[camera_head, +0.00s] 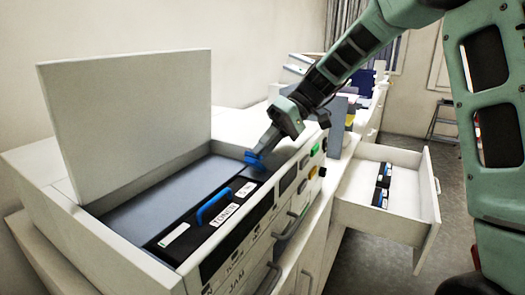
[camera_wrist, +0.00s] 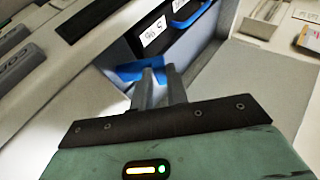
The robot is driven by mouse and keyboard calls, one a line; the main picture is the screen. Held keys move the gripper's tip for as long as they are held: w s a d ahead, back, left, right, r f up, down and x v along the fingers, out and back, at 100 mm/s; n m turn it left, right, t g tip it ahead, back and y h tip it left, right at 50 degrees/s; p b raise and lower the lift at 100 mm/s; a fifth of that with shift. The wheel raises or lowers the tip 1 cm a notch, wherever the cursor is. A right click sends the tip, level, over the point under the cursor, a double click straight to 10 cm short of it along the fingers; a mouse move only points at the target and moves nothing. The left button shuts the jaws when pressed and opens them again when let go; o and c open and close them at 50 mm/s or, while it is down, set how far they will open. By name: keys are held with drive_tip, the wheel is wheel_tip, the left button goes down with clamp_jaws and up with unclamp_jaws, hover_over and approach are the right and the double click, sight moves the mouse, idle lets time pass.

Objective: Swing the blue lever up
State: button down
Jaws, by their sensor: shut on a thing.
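The blue lever (camera_head: 254,160) sits at the far right end of the open top bay of a white machine (camera_head: 60,190). My gripper (camera_head: 265,152) reaches down to it from the upper right and is shut on it. In the wrist view, the blue lever (camera_wrist: 128,71) shows beside and behind the fingertips of my gripper (camera_wrist: 158,72), which hide part of it. A black toner cartridge (camera_head: 175,238) with a separate blue handle (camera_head: 212,206) lies in the bay.
The machine's lid (camera_head: 125,110) stands open at the left. Buttons (camera_head: 314,172) and slots line the front. An open drawer (camera_head: 400,205) at the right holds several small dark cartridges (camera_head: 380,185). A stool (camera_head: 442,120) stands on the floor behind.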

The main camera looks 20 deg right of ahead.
drive_tip(key=shift+w+d+y, duration=0.15)
drive_tip(key=shift+y, duration=0.15)
drive_tip(key=c, duration=1.4)
unclamp_jaws()
drive_tip(key=b+v, duration=0.1)
drive_tip(key=v, duration=0.7)
drive_tip(key=b+v, duration=0.2)
drive_tip(key=v, duration=0.7)
drive_tip(key=shift+w+d+r+b, duration=0.1)
drive_tip(key=shift+w+r+b, duration=0.05)
drive_tip(key=shift+w+b, duration=0.15)
drive_tip(key=shift+s, duration=0.1)
